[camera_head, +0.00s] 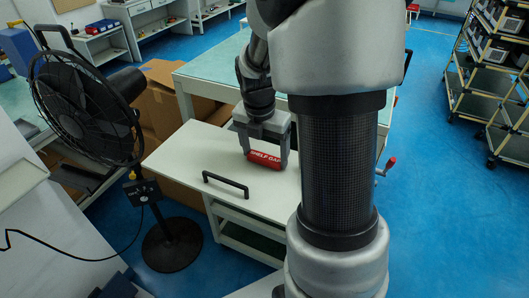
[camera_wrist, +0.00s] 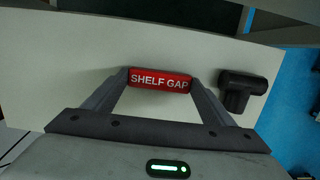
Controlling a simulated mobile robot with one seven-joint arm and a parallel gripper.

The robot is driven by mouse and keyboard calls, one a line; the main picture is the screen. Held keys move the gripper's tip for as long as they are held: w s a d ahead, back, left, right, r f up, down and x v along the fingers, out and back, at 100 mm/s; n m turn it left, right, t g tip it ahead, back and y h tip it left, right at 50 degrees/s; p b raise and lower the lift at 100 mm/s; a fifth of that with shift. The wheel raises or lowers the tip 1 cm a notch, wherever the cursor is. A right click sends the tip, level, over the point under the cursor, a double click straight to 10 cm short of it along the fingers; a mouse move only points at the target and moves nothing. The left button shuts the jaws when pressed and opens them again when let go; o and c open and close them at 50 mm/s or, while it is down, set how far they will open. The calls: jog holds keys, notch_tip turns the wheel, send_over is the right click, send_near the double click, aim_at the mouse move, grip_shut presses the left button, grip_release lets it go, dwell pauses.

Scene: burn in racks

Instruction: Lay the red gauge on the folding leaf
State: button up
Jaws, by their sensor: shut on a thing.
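The red gauge (camera_head: 264,160), a small bar lettered "SHELF GAP", is between the two fingers of my gripper (camera_head: 265,157). In the wrist view the gauge (camera_wrist: 160,84) spans crosswise between the fingertips of my gripper (camera_wrist: 160,80), which is shut on its ends. The folding leaf (camera_head: 190,146) is a flat white panel under my gripper, also filling the background of the wrist view (camera_wrist: 60,60). The gauge is low over the leaf; I cannot tell whether it touches it. My arm hides the right part of the leaf.
A black bar handle (camera_head: 226,184) is on the leaf's front part. A black fan (camera_head: 85,105) stands to the left, with cardboard boxes (camera_head: 160,105) behind the leaf. A wheeled rack (camera_head: 490,75) is far right. The leaf's left part is bare.

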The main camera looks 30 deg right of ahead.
jog(key=shift+f, duration=0.15)
jog(key=o, duration=1.1)
jog(key=shift+c, duration=0.2)
